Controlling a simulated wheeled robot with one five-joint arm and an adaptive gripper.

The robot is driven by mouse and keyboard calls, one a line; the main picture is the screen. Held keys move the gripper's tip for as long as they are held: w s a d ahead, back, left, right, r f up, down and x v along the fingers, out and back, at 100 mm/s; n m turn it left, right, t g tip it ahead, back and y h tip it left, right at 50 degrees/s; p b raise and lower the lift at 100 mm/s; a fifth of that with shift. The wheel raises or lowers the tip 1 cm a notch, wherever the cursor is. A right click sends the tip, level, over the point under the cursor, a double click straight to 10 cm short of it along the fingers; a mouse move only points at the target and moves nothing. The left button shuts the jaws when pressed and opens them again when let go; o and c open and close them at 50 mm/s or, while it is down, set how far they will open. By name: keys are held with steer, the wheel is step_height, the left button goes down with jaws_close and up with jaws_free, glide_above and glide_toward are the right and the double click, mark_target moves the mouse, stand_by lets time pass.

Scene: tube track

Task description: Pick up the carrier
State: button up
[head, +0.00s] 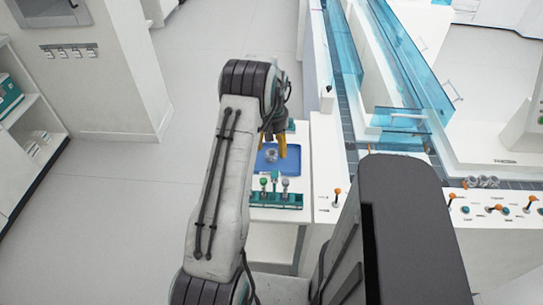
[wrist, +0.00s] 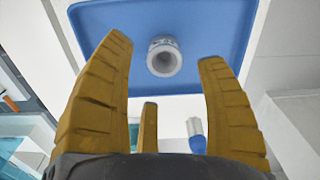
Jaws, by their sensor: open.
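The carrier, a small grey-white round ring with a hollow centre (wrist: 164,57), stands on the blue tray (wrist: 215,30). In the head view the carrier (head: 271,156) is on the same blue tray (head: 264,166), just left of my gripper (head: 281,147). My gripper has yellow ridged fingers, spread apart with nothing between them. In the wrist view the carrier shows in the gap between the left and right fingertips, beyond them and apart from them. A third finger shows lower in the middle.
A green rack (head: 275,200) with several capped tubes stands in front of the tray. To the right runs a track with blue clear guards (head: 400,60). Orange-tipped levers (head: 337,193) stand on the white panel. Open floor (head: 110,215) lies to the left.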

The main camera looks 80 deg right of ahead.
mark_target(271, 153)
steer(key=f, duration=0.3)
steer(key=shift+w+a+f+p, duration=0.2)
steer(key=shift+w+f+p, duration=0.05)
steer(key=shift+f+p, duration=0.15)
steer(key=shift+f, duration=0.7)
steer(key=c, duration=1)
